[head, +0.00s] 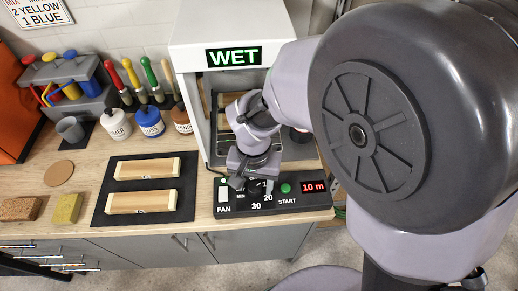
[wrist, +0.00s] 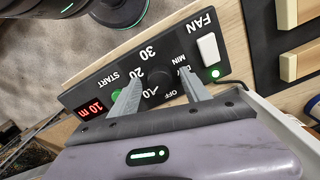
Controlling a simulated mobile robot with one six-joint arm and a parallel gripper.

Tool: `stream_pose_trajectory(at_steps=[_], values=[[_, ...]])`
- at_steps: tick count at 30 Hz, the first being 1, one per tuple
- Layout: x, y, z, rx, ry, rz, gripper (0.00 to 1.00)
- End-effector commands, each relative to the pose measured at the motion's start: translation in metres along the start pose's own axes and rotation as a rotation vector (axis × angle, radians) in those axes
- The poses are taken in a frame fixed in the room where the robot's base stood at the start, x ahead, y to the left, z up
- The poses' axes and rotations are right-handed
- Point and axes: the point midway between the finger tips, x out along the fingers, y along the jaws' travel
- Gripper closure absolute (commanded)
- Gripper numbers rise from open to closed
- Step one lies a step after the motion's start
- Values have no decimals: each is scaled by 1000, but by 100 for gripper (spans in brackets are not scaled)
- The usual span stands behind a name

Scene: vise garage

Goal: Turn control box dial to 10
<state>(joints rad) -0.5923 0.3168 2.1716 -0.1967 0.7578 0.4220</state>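The black control box (head: 290,203) lies on the bench's front edge, below the WET cabinet. Its round dark dial (wrist: 160,82) shows in the wrist view, ringed by labels including OFF, MIN, 20 and 30; a finger partly covers the 10 label. A white mark shows on the dial's side toward that label. The red display (wrist: 97,108) reads 10 m. My gripper (wrist: 160,74) is over the dial with its fingers apart, one on each side; I cannot tell whether they touch it. In the head view my gripper (head: 250,184) hides most of the dial.
The box also carries a white FAN switch (wrist: 208,48) beside a green light and a green START button (head: 286,188). The cabinet (head: 228,28) stands behind. A black mat (head: 127,184) with two wooden blocks lies left. Bottles (head: 150,122) and tools stand farther back.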

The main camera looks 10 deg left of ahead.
Motion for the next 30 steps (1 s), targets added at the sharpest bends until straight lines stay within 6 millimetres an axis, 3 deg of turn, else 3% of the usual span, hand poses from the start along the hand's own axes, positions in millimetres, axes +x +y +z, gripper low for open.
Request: stream_pose_trajectory(at_steps=[5, 8, 15, 21, 25, 30], values=[[-2, 0, 0, 0, 0, 0, 45], [-18, 0, 0, 0, 2, -2, 45], [-100, 0, -1, -1, 4, -2, 45], [-154, 0, 0, 1, 1, -1, 45], [-170, 0, 0, 0, 1, 0, 45], [-175, 0, 0, -1, 0, 1, 45]])
